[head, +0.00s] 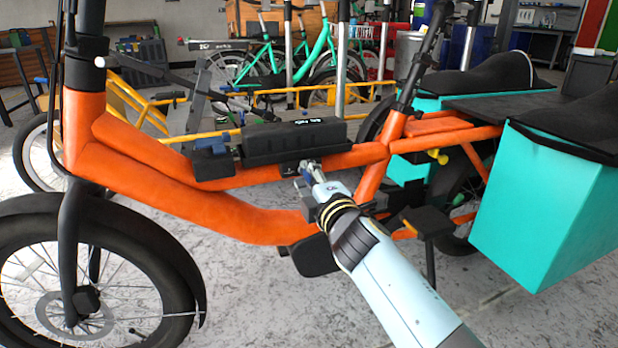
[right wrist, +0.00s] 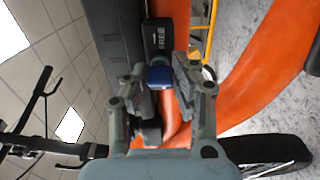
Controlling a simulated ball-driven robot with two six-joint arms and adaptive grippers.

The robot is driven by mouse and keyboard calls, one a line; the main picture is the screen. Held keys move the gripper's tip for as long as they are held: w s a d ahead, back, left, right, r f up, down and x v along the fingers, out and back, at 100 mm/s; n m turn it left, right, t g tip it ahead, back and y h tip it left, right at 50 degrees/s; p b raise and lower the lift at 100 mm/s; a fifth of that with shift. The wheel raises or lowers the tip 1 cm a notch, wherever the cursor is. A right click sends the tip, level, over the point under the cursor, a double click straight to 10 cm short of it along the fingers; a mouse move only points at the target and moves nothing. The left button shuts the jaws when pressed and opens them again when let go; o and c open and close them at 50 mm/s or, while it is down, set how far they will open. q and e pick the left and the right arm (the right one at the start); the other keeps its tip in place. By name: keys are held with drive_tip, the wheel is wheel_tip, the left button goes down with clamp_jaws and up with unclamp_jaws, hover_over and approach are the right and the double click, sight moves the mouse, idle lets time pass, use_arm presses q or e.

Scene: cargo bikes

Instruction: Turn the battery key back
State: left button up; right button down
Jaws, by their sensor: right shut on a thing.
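The black battery (head: 295,143) sits on the orange frame of the cargo bike (head: 200,205) in the head view. My right gripper (head: 310,172) reaches up to the frame tube just below the battery. In the right wrist view its two fingers (right wrist: 160,80) are closed on the blue head of the battery key (right wrist: 160,76). The key meets a dark lock (right wrist: 158,35) with white lettering beside the battery (right wrist: 118,35). How far the key is turned cannot be told. In the head view the key is too small to make out. My left gripper is not in view.
A blue and black piece (head: 212,158) sits on the frame left of the battery. A teal pannier box (head: 560,205) hangs at the bike's rear right. The front wheel (head: 85,275) stands at the left. A yellow rack and other bikes stand behind. The floor at lower right is clear.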

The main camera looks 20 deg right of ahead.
drive_tip(key=shift+f, duration=0.1)
idle(0.5)
drive_tip(key=c, duration=1.1)
unclamp_jaws()
drive_tip(key=shift+s, duration=0.15)
drive_tip(key=s, duration=1.1)
drive_tip(key=shift+s+d, duration=0.15)
drive_tip(key=shift+s, duration=0.25)
